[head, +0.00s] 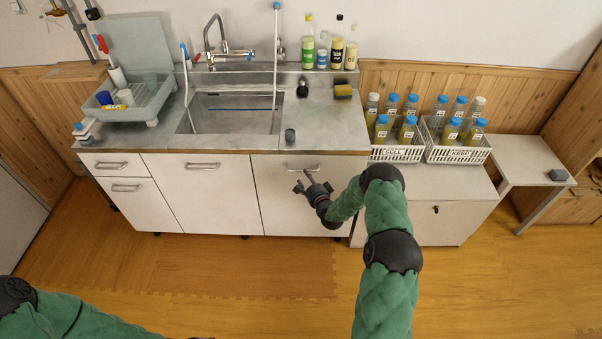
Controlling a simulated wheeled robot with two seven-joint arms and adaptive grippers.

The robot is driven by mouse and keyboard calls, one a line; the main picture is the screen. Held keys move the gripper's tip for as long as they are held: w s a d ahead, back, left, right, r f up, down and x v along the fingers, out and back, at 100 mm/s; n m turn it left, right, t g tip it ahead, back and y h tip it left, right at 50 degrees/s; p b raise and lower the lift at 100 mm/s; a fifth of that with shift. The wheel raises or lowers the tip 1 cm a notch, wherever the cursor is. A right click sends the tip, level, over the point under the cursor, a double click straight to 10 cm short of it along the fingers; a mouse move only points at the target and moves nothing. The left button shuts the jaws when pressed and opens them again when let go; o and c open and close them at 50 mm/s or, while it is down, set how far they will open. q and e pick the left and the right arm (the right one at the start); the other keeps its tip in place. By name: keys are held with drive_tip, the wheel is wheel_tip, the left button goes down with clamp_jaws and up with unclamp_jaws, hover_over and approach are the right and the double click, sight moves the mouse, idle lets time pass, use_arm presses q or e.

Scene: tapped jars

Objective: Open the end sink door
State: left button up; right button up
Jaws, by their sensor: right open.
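The sink cabinet's end door (280,205) is the white panel at its right end, and it looks shut. Its bar handle (303,167) runs level near the top edge. My right gripper (303,182) is open, with its fingers just below the handle in the picture. I cannot tell whether they touch the door. My right wrist and arm hide the lower right part of the door. My left arm crosses the bottom left corner, and its gripper is out of view.
A middle door (203,195) and drawers (112,164) are left of it, all shut. White bottle crates (398,153) stand on the right cabinet. The floor in front (240,270) is clear.

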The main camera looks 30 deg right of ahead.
drive_tip(key=shift+b+x, duration=0.65)
drive_tip(key=shift+x, duration=2.5)
clamp_jaws()
